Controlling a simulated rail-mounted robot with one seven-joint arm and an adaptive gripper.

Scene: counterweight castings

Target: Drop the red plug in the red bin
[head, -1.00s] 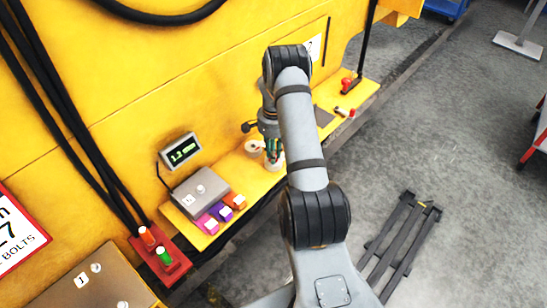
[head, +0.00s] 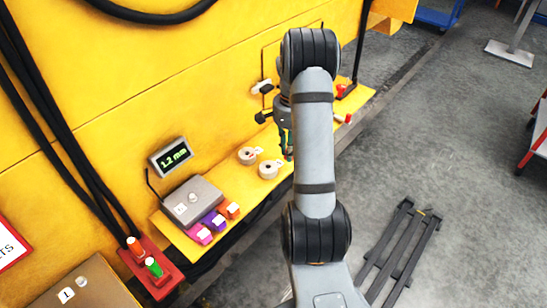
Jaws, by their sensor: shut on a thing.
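My gripper (head: 285,145) is in the head view, above the yellow shelf and to the right of two pale rings. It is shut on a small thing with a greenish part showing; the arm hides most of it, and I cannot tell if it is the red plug. An orange-red plug (head: 134,246) and a green plug (head: 153,267) stand in a red holder (head: 168,281) at the lower left. I cannot make out a clear red bin; a small orange box (head: 233,210) stands beside purple and pink ones.
Two pale rings (head: 247,155) lie on the yellow shelf (head: 265,188). A grey box (head: 193,199) and a display reading 1.2 mm (head: 170,157) are to the left. Black cables hang at far left. A dark rack (head: 401,252) lies on the open floor at right.

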